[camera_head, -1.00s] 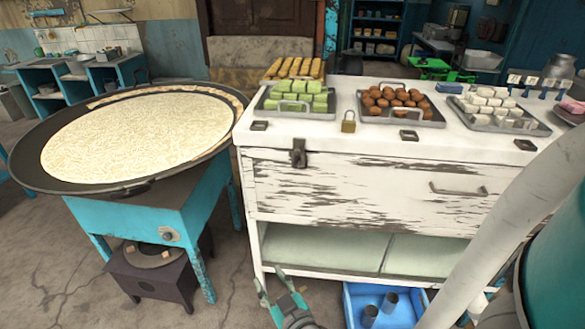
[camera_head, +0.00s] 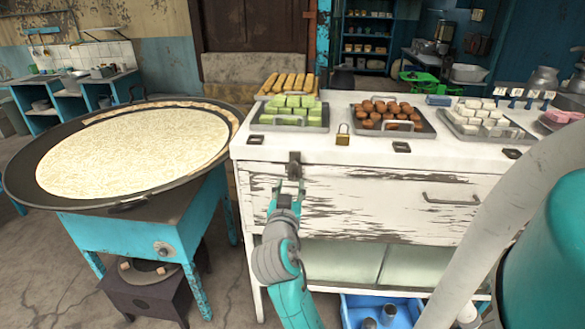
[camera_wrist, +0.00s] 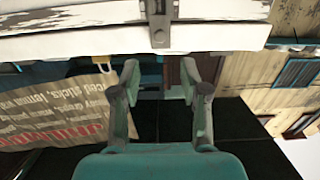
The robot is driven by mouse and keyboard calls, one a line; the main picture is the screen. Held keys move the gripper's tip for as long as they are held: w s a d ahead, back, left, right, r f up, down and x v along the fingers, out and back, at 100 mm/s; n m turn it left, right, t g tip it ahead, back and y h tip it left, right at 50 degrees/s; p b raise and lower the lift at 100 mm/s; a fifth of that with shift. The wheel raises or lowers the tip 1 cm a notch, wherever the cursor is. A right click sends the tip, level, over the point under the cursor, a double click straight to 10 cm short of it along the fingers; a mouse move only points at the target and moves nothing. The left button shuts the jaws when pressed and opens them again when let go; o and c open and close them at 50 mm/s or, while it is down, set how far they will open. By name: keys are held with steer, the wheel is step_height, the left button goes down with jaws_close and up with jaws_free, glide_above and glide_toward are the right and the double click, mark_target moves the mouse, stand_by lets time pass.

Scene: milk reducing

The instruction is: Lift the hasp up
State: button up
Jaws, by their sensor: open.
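The dark metal hasp (camera_head: 294,164) hangs on the front of the white cabinet, at the upper left below the top's edge. In the wrist view the hasp (camera_wrist: 159,25) is at the top centre, against the white edge. My gripper (camera_head: 289,187) is just below the hasp, pointing up toward it. In the wrist view my gripper (camera_wrist: 159,75) has its two fingers apart with nothing between them, and the hasp lies beyond the fingertips, centred between them. I see no contact with the hasp. The white cabinet (camera_head: 390,190) has worn, peeling paint.
A brass padlock (camera_head: 343,138) stands on the cabinet top. Trays of green sweets (camera_head: 293,112) and brown balls (camera_head: 392,112) are behind it. A wide pan (camera_head: 75,205) on a teal stand is to the left. A blue crate (camera_head: 350,312) lies under the cabinet.

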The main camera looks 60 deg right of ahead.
mark_target(294, 166)
steer(key=x, duration=1)
steer(key=shift+a, duration=0.1)
jaws_close()
